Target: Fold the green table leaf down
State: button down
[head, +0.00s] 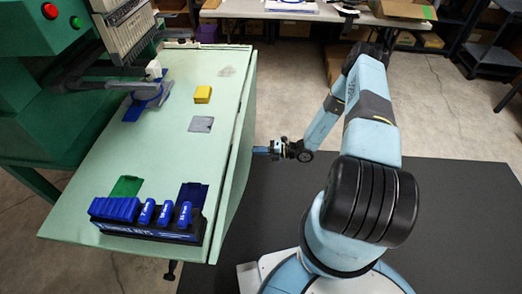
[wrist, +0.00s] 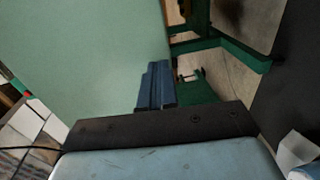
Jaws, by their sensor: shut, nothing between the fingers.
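The light green table (head: 165,150) stands at the left in the head view. Along its right side a green leaf (head: 240,150) shows as a narrow strip, divided from the top by a long seam. It appears to slope steeply down; its exact angle is hard to tell. My gripper (head: 262,150) is just right of this leaf, pointing left at it. In the wrist view a broad pale green panel (wrist: 100,55) fills the upper left, and my shut, empty gripper (wrist: 157,75) is in front of its edge. Whether the fingertips touch it is unclear.
A yellow block (head: 203,94) and a grey cloth (head: 201,124) lie farther back. A green machine (head: 50,90) is at the left.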

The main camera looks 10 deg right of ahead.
jog(key=shift+w+a+f, duration=0.1)
jog(key=shift+a+f, duration=0.05)
jog(key=shift+a, duration=0.25)
dwell(0.3)
